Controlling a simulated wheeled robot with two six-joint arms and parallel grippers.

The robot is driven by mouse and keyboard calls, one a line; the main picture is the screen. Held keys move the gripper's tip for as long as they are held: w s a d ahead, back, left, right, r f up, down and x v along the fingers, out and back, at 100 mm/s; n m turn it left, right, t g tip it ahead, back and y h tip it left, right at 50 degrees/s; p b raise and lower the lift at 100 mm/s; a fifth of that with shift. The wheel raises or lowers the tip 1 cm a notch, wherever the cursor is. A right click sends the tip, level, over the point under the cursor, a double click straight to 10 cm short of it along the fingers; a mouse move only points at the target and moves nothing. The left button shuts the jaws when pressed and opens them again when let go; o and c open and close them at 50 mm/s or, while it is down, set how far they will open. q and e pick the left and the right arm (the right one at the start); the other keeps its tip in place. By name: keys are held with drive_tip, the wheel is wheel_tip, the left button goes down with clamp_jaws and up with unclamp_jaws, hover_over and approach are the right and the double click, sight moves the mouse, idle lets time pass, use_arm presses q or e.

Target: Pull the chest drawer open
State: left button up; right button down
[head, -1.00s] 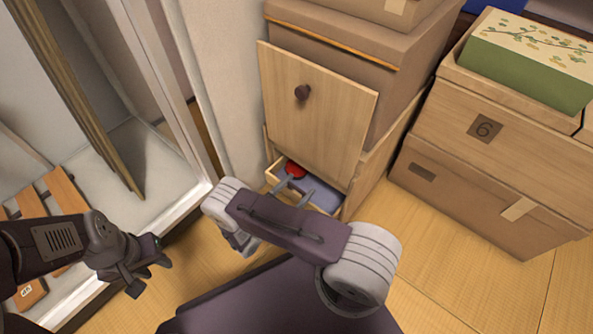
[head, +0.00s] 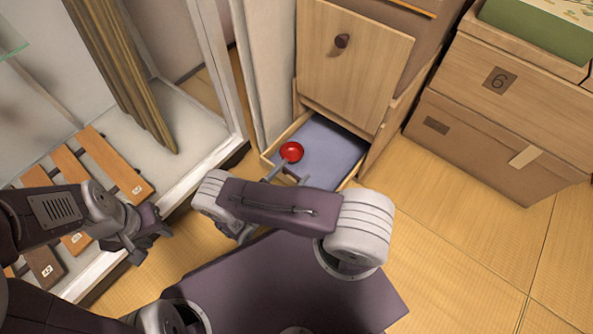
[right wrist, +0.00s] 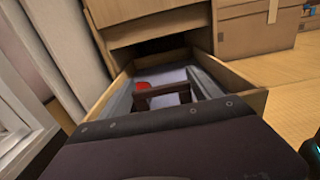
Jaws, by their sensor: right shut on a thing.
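The wooden chest (head: 385,110) stands at the top centre of the head view. Its low drawer (head: 335,150) is pulled well out, showing a blue-grey floor; the drawer also shows in the right wrist view (right wrist: 245,82). A round red thing (head: 291,152) lies in it. My right gripper (head: 288,175) is at the drawer's front and shut on its handle; the hold itself is mostly hidden by my wrist. In the right wrist view a dark bar (right wrist: 165,90) shows between the grey fingers. My left gripper (head: 152,246) is open and empty, away from the chest.
A cardboard box (head: 485,140) stands right of the chest, under a box marked 6 (head: 520,75). A white-framed cabinet (head: 215,140) is on the left. Bare tatami floor lies at the right.

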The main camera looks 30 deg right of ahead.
idle(0.3)
drive_tip(key=shift+c, duration=0.6)
unclamp_jaws()
